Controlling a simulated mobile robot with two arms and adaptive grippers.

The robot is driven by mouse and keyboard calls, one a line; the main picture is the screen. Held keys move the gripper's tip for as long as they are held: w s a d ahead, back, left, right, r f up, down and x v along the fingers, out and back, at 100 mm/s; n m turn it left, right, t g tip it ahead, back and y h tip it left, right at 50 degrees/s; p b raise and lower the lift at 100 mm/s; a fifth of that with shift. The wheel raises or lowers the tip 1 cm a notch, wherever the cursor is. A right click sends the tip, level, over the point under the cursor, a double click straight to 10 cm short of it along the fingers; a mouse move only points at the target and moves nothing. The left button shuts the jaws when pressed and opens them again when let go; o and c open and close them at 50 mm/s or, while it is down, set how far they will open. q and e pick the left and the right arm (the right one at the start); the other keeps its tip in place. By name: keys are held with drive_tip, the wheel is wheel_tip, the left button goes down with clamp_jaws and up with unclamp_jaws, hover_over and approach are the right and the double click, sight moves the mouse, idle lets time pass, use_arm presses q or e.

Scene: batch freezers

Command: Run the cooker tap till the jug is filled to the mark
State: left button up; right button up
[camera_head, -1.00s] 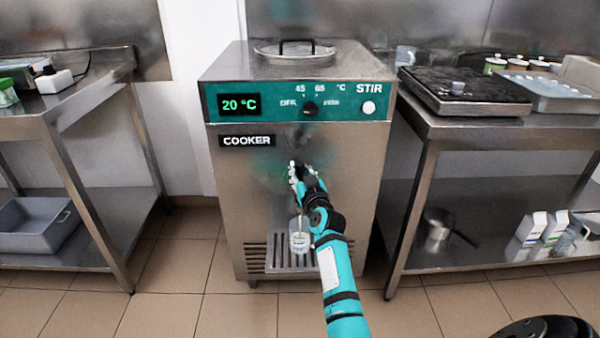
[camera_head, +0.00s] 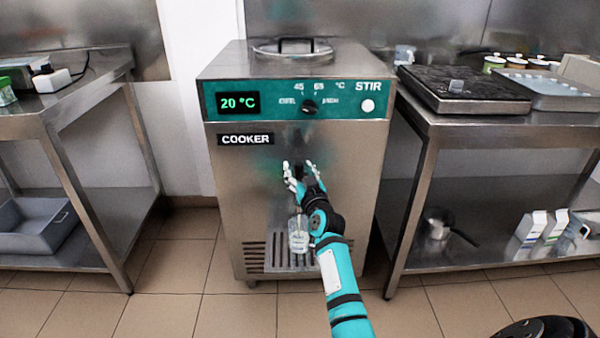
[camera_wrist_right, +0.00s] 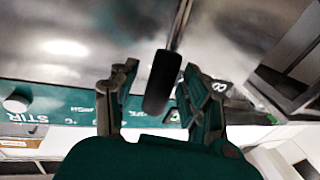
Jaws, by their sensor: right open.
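The cooker (camera_head: 235,185) is a steel cabinet with a teal panel reading 20 °C. My right gripper (camera_head: 301,168) is in front of its face, fingers spread. In the right wrist view the black tap handle (camera_wrist_right: 163,82) stands between the open fingers of the right gripper (camera_wrist_right: 160,100), with a gap visible on the right side. The clear jug (camera_head: 299,238) stands upright on the slotted drip shelf (camera_head: 285,265) below, partly behind my arm. Its level and mark are too small to read. My left gripper is out of view.
A steel table (camera_head: 75,100) stands left, with a grey tub (camera_head: 35,240) on its lower shelf. A steel table (camera_head: 425,125) stands right, bearing a dark scale-like plate (camera_head: 463,88). A pot (camera_head: 437,222) and cartons are underneath.

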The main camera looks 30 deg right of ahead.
drive_tip(key=v, duration=1.2)
idle(1.2)
